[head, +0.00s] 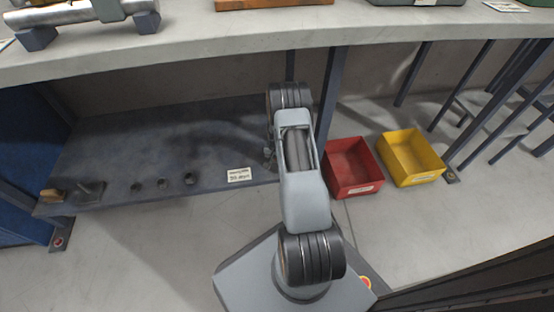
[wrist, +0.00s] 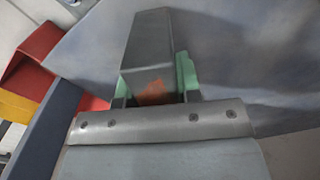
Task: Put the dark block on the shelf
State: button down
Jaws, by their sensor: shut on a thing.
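The dark block (wrist: 148,50) is a grey, box-shaped piece with an orange smudge near its base. In the wrist view my gripper (wrist: 154,84) is shut on it, with a green finger pad on each side. The block points away from the gripper body. The shelf (head: 150,150) is the dark grey lower board under the bench in the head view. A grey-blue surface that looks like the shelf (wrist: 250,50) fills the wrist view's background; I cannot tell whether the block touches it. In the head view my arm hides the gripper and block.
A red bin (head: 352,168) and a yellow bin (head: 412,158) stand right of the shelf. Small items and a white label (head: 239,175) lie along its front edge. The bench top (head: 180,45) overhangs it, and a post (head: 328,95) stands at its right. The shelf's middle is clear.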

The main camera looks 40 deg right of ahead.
jog(key=c, duration=0.7)
grip_release()
jog(key=shift+s+f, duration=0.1)
jog(key=shift+f, duration=0.05)
notch_tip(320, 180, up, 7)
jog(key=p, duration=0.3)
jog(key=shift+r, duration=0.4)
